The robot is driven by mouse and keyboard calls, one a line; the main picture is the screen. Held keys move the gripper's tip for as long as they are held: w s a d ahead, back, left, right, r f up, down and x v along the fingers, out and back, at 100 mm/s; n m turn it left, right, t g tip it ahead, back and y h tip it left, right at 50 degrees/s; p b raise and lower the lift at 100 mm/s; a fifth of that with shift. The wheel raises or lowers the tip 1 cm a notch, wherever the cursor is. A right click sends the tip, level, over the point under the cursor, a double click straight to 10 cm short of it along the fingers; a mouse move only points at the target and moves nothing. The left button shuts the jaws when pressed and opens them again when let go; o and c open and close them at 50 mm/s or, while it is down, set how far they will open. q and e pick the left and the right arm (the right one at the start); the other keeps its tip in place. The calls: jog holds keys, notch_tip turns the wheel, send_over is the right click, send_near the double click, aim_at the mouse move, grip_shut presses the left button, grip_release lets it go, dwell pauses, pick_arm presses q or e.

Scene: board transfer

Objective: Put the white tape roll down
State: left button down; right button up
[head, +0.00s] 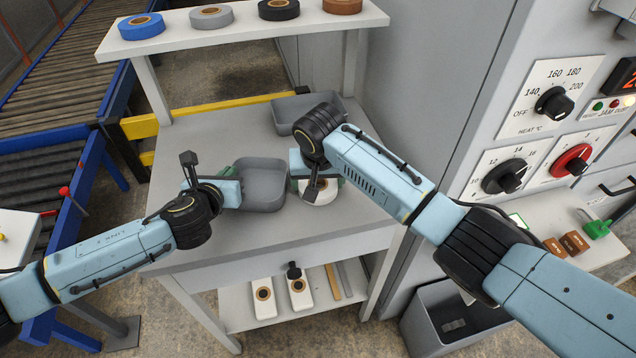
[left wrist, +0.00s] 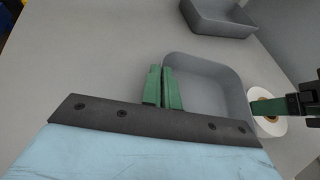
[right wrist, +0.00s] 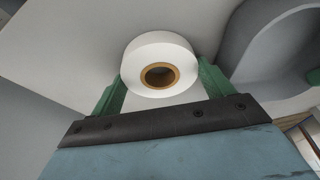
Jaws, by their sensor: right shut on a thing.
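The white tape roll (head: 319,193) with a brown core is at the right of the grey table, beside the near grey tray. My right gripper (head: 317,183) is shut on it. In the right wrist view the roll (right wrist: 150,57) sits between the two green fingers (right wrist: 160,88). I cannot tell whether it touches the tabletop. It also shows at the right of the left wrist view (left wrist: 277,124). My left gripper (head: 240,190) is at the tray's left side. In the left wrist view its green fingers (left wrist: 163,88) are together, with nothing visible between them.
The near grey tray (head: 262,203) looks empty and stands between my grippers. Another grey tray (head: 284,118) is behind. A raised shelf (head: 235,32) carries blue, grey, black and brown rolls. A machine panel (head: 540,110) stands at the right. The table's left part is clear.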

notch_tip(320, 180, up, 10)
dwell(0.4)
dwell(0.3)
send_over(334, 191)
notch_tip(334, 191, down, 4)
jog(key=shift+s+d+f, duration=0.1)
jog(key=shift+s+f, duration=0.05)
jog(key=shift+f, duration=2.75)
jog(key=o, duration=0.7)
jog(key=shift+f, duration=0.15)
jog(key=shift+c, duration=0.2)
jog(key=o, duration=0.4)
